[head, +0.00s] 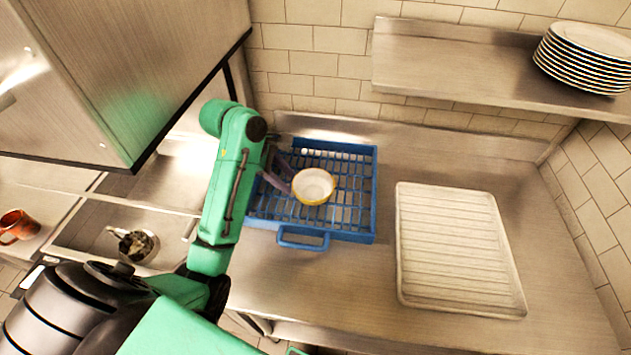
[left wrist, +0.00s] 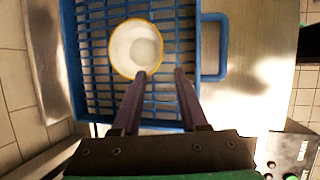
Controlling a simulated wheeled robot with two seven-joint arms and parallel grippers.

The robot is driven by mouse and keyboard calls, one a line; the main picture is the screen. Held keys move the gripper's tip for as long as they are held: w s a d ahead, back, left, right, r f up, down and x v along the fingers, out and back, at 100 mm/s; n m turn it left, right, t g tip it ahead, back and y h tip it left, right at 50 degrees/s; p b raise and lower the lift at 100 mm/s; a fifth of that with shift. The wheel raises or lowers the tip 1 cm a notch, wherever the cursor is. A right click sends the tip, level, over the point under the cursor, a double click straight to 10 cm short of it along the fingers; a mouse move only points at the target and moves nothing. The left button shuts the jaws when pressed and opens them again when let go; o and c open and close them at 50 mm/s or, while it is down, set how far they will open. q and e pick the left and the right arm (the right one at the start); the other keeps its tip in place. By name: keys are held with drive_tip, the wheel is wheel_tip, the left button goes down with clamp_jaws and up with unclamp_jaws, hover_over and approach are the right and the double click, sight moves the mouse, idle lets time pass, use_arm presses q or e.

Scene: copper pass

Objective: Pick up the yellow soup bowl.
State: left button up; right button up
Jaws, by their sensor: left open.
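The yellow soup bowl (head: 313,186), white inside with a yellow rim, sits upright in the blue dish rack (head: 302,239). It also shows in the left wrist view (left wrist: 136,48), beyond my fingertips. My left gripper (head: 282,177) is open and empty, just left of the bowl in the head view. In the left wrist view my left gripper (left wrist: 160,73) has one finger overlapping the near edge of the bowl and the other off to its right. I cannot tell whether a finger touches the bowl. My right gripper is not in view.
A ribbed pale drainboard (head: 455,250) lies on the counter to the right. A plate stack (head: 588,58) stands on the wall shelf (head: 470,62). Counter between rack and drainboard is bare.

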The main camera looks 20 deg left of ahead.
sight(308, 201)
use_arm(q)
drive_tip(key=p+x, duration=0.2)
drive_tip(key=x, duration=0.4)
drive_tip(key=p+x, duration=0.1)
drive_tip(key=x, duration=0.5)
drive_tip(key=shift+d+p, duration=0.2)
drive_tip(key=shift+p, duration=0.15)
drive_tip(key=shift+s+d, duration=0.1)
drive_tip(key=shift+s, duration=0.05)
clamp_jaws()
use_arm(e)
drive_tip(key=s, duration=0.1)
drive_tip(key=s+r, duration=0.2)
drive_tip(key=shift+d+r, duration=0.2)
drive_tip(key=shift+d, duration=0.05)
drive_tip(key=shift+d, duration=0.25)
